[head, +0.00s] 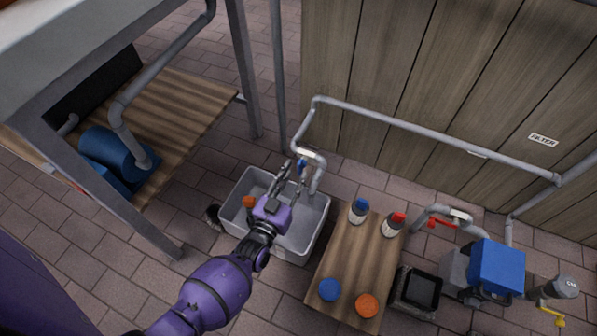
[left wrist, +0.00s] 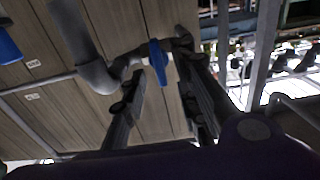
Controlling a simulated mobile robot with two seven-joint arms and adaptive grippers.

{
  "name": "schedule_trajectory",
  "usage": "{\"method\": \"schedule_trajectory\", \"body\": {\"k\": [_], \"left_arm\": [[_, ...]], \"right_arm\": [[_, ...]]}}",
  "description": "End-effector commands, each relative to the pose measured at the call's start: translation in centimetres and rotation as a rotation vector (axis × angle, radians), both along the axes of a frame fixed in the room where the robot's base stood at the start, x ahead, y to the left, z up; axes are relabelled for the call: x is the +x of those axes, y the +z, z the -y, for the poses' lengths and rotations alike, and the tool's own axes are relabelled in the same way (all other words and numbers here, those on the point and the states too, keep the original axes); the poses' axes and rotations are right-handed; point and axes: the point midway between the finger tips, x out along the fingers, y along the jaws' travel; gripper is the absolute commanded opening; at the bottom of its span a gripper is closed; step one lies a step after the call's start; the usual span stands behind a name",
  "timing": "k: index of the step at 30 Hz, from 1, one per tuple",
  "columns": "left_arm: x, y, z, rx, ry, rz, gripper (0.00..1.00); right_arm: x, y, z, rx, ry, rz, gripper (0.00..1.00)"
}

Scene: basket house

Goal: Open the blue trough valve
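The blue trough valve handle (head: 302,166) sits on the grey pipe (head: 317,178) that bends down over the far side of the grey trough (head: 317,223). My left gripper (head: 287,177) reaches over the trough, with its fingertips close to the handle. The left gripper is open. My right gripper is not in view.
A low wooden table (head: 350,255) with blue- and red-capped jars and two discs stands right of the trough. Beyond it are a red valve handle (head: 443,223) and a blue-topped unit (head: 497,268). A wooden wall (head: 400,70) stands behind. A metal-legged table (head: 243,70) is left.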

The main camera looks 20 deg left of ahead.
Motion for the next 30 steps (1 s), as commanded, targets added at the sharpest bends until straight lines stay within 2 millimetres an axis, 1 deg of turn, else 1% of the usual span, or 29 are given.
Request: {"method": "schedule_trajectory", "body": {"k": [1, 3, 6, 15, 21, 22, 30], "left_arm": [[0.7, -0.2, 0.0, 0.000, 0.000, 0.000, 0.28], [1.5, -0.2, 0.1, 0.000, -0.001, -0.001, 0.28], [2.1, -0.1, 0.1, 0.000, 0.000, -0.001, 0.28], [2.4, 0.0, 0.1, 0.000, 0.000, -0.002, 0.28], [2.4, 0.0, 0.1, 0.000, 0.000, -0.002, 0.02], [2.4, 0.0, 0.1, 0.000, 0.000, -0.002, 0.00], [2.4, 0.0, 0.1, -0.006, 0.000, -0.001, 0.00]], "right_arm": [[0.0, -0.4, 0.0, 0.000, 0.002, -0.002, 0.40], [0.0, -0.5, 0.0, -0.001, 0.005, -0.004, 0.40], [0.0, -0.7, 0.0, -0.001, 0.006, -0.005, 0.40], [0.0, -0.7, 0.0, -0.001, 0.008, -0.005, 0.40], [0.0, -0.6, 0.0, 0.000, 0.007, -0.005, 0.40], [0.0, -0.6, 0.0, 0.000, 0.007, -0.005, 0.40], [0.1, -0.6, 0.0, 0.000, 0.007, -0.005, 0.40]]}}
